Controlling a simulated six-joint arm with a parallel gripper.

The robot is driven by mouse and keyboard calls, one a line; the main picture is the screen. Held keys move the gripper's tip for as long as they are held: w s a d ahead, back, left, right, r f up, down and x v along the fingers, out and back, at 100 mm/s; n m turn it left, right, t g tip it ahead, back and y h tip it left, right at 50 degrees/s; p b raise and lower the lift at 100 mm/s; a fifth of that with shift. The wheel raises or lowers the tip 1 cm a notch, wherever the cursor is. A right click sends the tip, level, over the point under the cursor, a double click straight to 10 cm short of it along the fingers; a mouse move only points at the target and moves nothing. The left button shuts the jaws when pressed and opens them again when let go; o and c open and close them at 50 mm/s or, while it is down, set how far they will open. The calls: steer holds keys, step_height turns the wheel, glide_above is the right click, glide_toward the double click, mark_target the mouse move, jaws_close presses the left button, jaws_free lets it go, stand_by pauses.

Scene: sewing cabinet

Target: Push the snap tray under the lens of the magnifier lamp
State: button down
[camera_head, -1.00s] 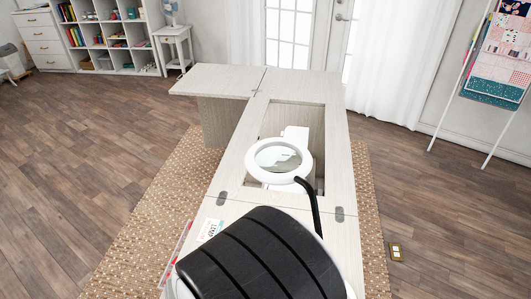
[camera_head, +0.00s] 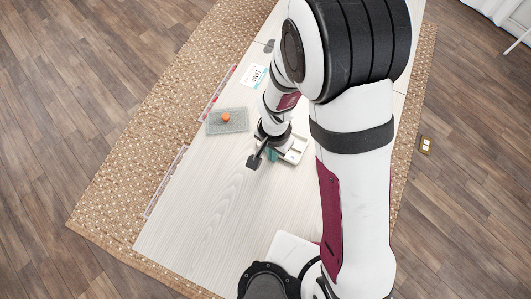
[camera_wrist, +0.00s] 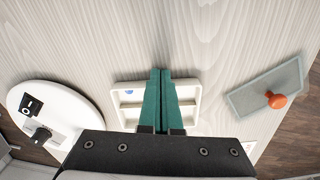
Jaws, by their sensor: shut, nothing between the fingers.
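The snap tray is white with shallow compartments; in the wrist view (camera_wrist: 130,115) it lies on the pale table, with a small blue item inside. In the head view the tray (camera_head: 297,149) shows beside my wrist, partly hidden. My gripper (camera_wrist: 161,70) is shut and empty. Its teal fingers cross over the tray's middle, their tips showing just past its far edge; I cannot tell whether they touch it. A round white base (camera_wrist: 75,108) with a black switch, seemingly the magnifier lamp's, lies left of the tray. The lens is not visible now.
A grey-green mat (camera_head: 238,126) with an orange knob (camera_head: 226,118) lies on the table (camera_head: 200,195), left of my wrist in the head view. A printed card (camera_head: 254,76) lies farther back. The table's near left part is clear.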

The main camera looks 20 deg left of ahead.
mark_target(299, 125)
steer(key=w+d, duration=0.1)
steer(key=w, duration=0.7)
steer(key=w+d, duration=0.1)
steer(key=w, duration=0.3)
steer(key=shift+d, duration=0.35)
